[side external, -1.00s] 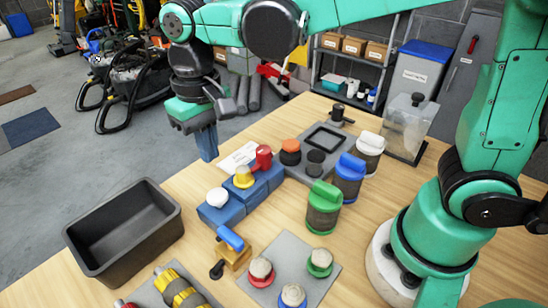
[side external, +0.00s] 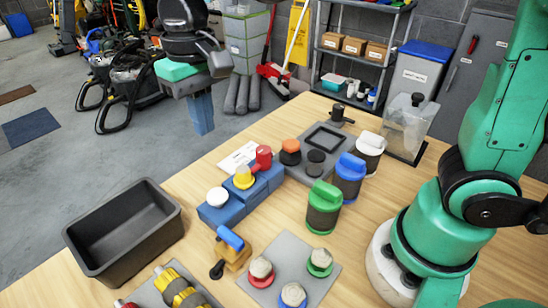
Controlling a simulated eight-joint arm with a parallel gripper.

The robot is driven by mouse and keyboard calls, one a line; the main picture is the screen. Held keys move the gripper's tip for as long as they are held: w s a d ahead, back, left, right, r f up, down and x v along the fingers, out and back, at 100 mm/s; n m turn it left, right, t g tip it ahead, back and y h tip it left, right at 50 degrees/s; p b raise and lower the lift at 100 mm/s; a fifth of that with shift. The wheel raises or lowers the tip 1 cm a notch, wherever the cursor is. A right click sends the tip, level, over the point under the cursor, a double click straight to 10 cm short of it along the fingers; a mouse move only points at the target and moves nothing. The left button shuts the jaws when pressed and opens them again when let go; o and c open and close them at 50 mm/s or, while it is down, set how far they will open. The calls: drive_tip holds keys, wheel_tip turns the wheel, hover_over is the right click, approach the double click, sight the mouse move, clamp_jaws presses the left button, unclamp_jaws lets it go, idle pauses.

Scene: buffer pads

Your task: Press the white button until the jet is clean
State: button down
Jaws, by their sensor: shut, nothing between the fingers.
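The white button (side external: 217,197) is a round cap on a blue block at the left end of a row of blue blocks. Beside it on the row are a yellow button (side external: 243,176) and a red knob (side external: 263,157). My gripper (side external: 204,128) is above and behind the row, higher than the table, pointing down. Its blue fingers are shut and empty, clear of the white button. No jet that I can identify shows in this view.
A black bin (side external: 125,232) stands at the left table edge. Green (side external: 323,208), blue (side external: 349,178) and white-lidded (side external: 370,151) canisters stand right of the buttons. A grey plate (side external: 290,280) with capped pads lies in front. A clear container (side external: 408,128) is at the back right.

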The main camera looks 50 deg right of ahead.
sight(219, 194)
drive_tip(key=shift+s+r, duration=0.2)
drive_tip(key=shift+r, duration=0.7)
wheel_tip(219, 194, down, 14)
drive_tip(key=shift+a+f, duration=0.1)
idle(0.3)
